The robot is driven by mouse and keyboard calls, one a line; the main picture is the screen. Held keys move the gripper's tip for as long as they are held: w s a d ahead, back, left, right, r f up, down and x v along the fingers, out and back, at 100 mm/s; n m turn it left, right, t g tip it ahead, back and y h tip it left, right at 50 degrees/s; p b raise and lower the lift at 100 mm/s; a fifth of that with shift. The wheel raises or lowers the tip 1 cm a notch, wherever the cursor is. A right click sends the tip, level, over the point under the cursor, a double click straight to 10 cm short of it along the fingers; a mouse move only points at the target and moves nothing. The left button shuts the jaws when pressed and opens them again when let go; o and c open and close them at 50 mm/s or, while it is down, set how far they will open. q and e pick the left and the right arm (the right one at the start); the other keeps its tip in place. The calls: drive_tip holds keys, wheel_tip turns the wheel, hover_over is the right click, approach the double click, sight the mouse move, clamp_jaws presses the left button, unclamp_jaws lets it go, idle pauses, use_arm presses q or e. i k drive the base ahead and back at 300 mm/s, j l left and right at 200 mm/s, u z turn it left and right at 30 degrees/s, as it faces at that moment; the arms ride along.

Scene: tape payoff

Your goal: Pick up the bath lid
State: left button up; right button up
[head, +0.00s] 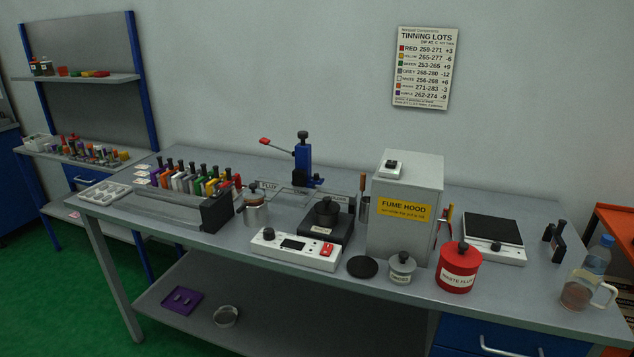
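A dark round lid with a black knob (326,208) sits on a dark square unit (322,231) with a small white label, near the middle of the bench. It looks like the bath lid, and it hides whatever lies under it. A flat black disc (362,267) lies on the bench to the front right of that unit, with nothing on it. Neither of my grippers is in the head view.
A white control box (295,248) stands just in front of the dark unit. The fume hood (405,220) rises to its right. A small grey knobbed pot (402,268) and red waste canister (459,267) stand front right. A metal pot (255,212) stands left.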

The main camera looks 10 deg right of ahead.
sight(254, 192)
drive_tip(key=i+j+z, duration=0.2)
drive_tip(key=j+z, duration=0.2)
drive_tip(key=i+j+z, duration=0.1)
drive_tip(key=j+z, duration=0.8)
drive_tip(key=j, duration=0.4)
